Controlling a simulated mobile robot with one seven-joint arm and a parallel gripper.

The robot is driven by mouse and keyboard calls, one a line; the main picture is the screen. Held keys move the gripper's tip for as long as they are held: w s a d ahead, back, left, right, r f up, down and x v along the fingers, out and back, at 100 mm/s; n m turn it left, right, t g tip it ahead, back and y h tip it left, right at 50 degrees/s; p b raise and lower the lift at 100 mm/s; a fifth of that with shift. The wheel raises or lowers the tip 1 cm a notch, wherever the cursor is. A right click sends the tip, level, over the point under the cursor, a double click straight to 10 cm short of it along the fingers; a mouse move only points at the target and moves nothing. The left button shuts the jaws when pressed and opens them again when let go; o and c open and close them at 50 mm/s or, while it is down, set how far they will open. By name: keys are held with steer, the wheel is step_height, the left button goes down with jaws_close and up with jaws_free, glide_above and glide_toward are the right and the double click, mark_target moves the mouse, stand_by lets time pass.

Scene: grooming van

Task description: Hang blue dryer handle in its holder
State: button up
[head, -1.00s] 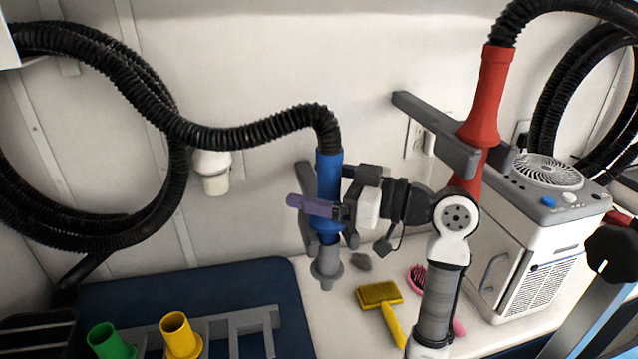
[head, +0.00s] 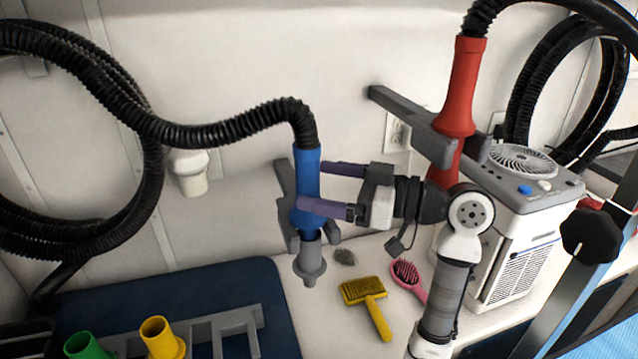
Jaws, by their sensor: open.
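The blue dryer handle (head: 308,171) stands upright in a grey forked holder (head: 286,185) on the wall, left of my arm. A black ribbed hose (head: 222,128) runs from its top to the left, and a grey nozzle (head: 310,262) hangs below. My gripper (head: 318,188) is open at the handle's right side. Its upper purple finger shows above and its lower finger overlaps the front of the handle. I cannot tell whether either finger touches it.
A red dryer handle (head: 461,90) hangs in another grey holder (head: 410,125) at right, behind my arm. A white dryer unit (head: 520,225), a yellow brush (head: 364,292) and a pink brush (head: 408,275) are on the counter. Yellow (head: 160,338) and green (head: 84,347) nozzles stand lower left.

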steer(key=shift+v, duration=2.55)
